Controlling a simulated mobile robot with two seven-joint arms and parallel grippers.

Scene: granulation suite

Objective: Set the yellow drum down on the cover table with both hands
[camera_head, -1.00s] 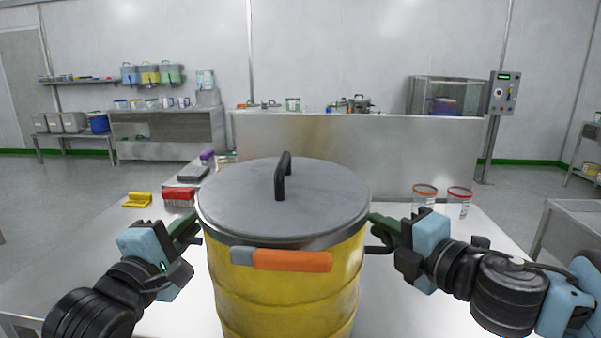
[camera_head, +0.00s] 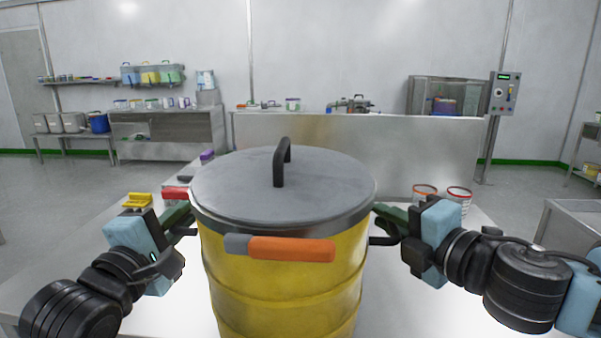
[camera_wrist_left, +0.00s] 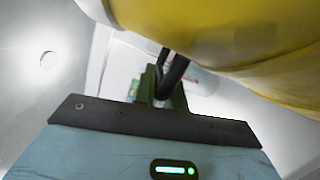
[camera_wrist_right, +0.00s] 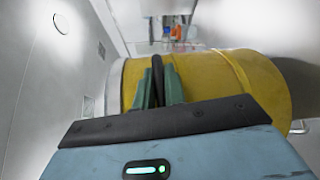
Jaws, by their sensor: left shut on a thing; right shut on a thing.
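The yellow drum (camera_head: 285,285) stands upright in front of me with a grey lid (camera_head: 240,185), a black lid handle and an orange-and-grey grip on its near side. My left gripper (camera_head: 184,220) is shut on a dark handle at the drum's left side; the left wrist view shows its green fingers (camera_wrist_left: 160,90) around a black bar. My right gripper (camera_head: 384,226) is shut on the handle at the right side, also seen in the right wrist view (camera_wrist_right: 157,88). The white cover table (camera_head: 395,305) spreads beneath and around the drum. The drum's bottom is out of view, so contact cannot be told.
A yellow item (camera_head: 137,200) and a red item (camera_head: 175,193) lie on the table's left part. Two tubs, an orange-rimmed one (camera_head: 424,194) and a red-rimmed one (camera_head: 459,200), stand at the right. A pale upright panel (camera_head: 420,155) stands behind.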

